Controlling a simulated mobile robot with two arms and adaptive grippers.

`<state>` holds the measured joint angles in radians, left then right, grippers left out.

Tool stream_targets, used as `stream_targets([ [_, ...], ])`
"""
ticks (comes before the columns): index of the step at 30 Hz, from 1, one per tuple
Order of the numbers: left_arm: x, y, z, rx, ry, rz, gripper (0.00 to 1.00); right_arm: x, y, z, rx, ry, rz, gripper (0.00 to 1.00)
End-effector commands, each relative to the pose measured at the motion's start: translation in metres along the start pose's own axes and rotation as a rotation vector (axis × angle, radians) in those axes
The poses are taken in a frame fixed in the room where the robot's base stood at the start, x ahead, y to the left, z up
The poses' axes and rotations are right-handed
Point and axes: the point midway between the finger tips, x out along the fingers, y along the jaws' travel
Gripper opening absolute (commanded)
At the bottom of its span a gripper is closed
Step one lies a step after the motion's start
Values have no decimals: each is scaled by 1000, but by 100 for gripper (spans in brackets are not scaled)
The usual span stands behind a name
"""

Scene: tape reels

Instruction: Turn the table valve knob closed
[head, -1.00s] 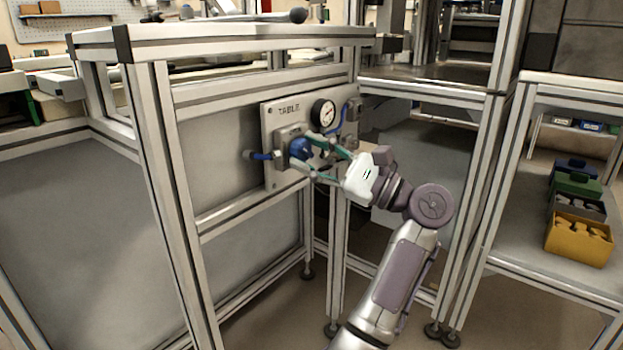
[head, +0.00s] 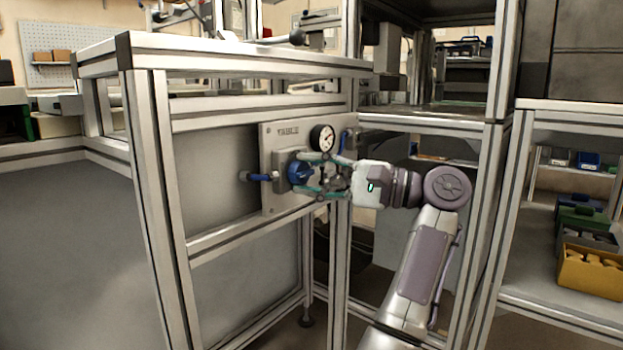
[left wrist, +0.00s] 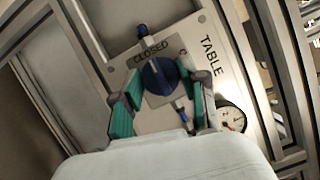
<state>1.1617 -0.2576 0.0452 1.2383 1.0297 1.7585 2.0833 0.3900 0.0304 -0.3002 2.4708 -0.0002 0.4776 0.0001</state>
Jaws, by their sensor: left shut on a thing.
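The blue valve knob (head: 298,172) sits on a grey upright panel (head: 268,140) lettered TABLE, on the side of the metal frame. In the left wrist view the knob (left wrist: 158,76) shows face-on beneath the word CLOSED (left wrist: 150,53) on a plate. My left gripper (head: 304,173) reaches it from the right, and its teal-padded fingers are shut on the knob. In the left wrist view the gripper (left wrist: 158,92) has one finger on each side of the knob. The knob's pointer direction is too unclear to tell. My right gripper is not in view.
A round gauge (head: 322,138) is mounted just above right of the knob. Blue pipe fittings (head: 259,177) stick out at the panel's left. A frame post (head: 168,200) stands left of the panel. Shelves with coloured bins (head: 590,270) stand at the right.

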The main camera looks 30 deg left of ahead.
Motion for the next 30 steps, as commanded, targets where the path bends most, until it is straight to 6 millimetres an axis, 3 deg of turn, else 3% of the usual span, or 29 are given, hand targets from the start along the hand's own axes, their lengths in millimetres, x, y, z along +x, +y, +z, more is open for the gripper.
stream_targets([
  [15, 0, 1, 0, -17, 0, 11, 8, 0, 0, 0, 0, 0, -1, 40],
  [16, 0, 1, 0, -17, 0, 11, 46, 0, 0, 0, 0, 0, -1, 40],
  [20, 0, 1, 0, -17, 0, 11, 68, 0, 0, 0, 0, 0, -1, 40],
  [30, -2, 0, 0, -17, 1, 9, 68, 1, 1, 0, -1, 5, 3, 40],
])
